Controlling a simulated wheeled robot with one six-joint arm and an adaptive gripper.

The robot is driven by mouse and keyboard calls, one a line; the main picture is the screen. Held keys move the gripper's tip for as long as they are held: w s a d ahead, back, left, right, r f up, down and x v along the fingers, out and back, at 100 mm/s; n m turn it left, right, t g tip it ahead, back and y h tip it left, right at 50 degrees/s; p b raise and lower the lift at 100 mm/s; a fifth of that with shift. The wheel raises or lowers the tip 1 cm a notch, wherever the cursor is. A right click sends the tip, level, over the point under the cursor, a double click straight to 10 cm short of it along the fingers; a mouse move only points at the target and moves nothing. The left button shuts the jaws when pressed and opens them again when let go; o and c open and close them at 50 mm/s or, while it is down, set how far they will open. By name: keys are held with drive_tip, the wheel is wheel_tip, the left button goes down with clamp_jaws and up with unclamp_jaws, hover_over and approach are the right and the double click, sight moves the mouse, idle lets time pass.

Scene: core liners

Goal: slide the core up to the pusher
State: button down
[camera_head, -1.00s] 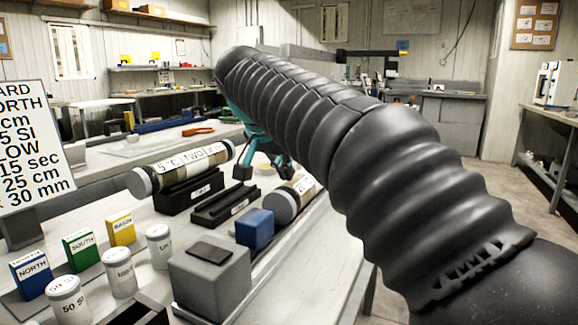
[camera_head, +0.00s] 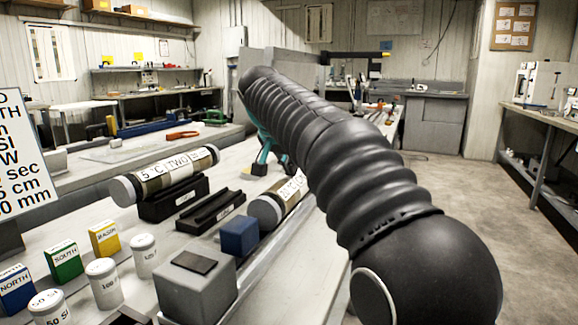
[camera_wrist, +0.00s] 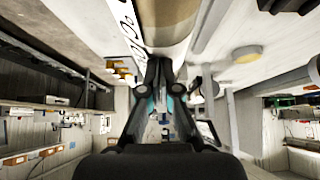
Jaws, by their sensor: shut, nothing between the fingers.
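One core (camera_head: 290,195), a tan cylinder with a white label and grey end cap, lies on the bench, its far part hidden behind my arm. A second core (camera_head: 168,174), labelled "5 °C TWO", rests in a black cradle (camera_head: 172,203) to the left. A blue block (camera_head: 240,237) stands by the near end of the first core; it may be the pusher, I cannot tell. My gripper (camera_head: 268,168) is shut and empty beyond the first core, partly hidden by my arm. In the wrist view, a labelled cylinder (camera_wrist: 168,22) lies just past the fingertips (camera_wrist: 160,66); contact is unclear.
An empty black cradle (camera_head: 210,212) lies between the cores. A grey box (camera_head: 195,287) with a dark pad, several white jars (camera_head: 104,284) and coloured boxes (camera_head: 63,261) stand at the front left. The floor (camera_head: 480,215) right of the bench is clear.

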sight(279, 185)
drive_tip(key=shift+s+f, duration=0.1)
drive_tip(key=shift+f, duration=0.35)
drive_tip(key=s, duration=0.2)
drive_tip(key=s+a+b, duration=0.1)
drive_tip(key=s, duration=0.1)
drive_tip(key=s+a+b, duration=0.1)
drive_tip(key=s, duration=0.1)
drive_tip(key=shift+s+a+f, duration=0.1)
drive_tip(key=shift+a+f, duration=0.05)
drive_tip(key=shift+a, duration=0.05)
drive_tip(key=shift+a+r+p, duration=0.1)
drive_tip(key=shift+r+p, duration=0.65)
drive_tip(key=shift+r, duration=0.1)
drive_tip(key=shift+r+p, duration=0.15)
drive_tip(key=shift+p, duration=0.25)
